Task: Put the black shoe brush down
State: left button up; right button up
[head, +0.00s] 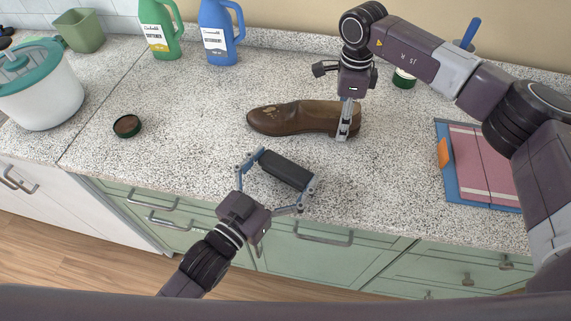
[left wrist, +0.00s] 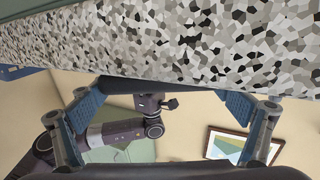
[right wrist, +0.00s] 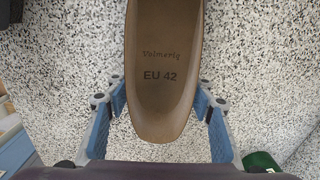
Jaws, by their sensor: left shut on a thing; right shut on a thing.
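The black shoe brush (head: 286,170) is held lengthwise between the two fingers of my left gripper (head: 280,178), at the counter's front edge. In the left wrist view the dark brush (left wrist: 160,85) spans between the fingers, close to the speckled counter. I cannot tell whether it touches the counter. A brown shoe (head: 290,118) lies on the counter behind the brush, toe to the left. My right gripper (head: 346,122) is shut on the shoe's heel end. The right wrist view shows the insole (right wrist: 160,70), marked EU 42, between the fingers.
A round open tin (head: 127,126) lies on the speckled counter (head: 190,150) at the left. A white tub with a teal lid (head: 45,95), a green bottle (head: 158,30) and a blue bottle (head: 220,35) stand behind.

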pick_arm(q)
jog(key=o, duration=0.9)
jog(key=shift+f, duration=0.1)
jog(key=v, duration=1.2)
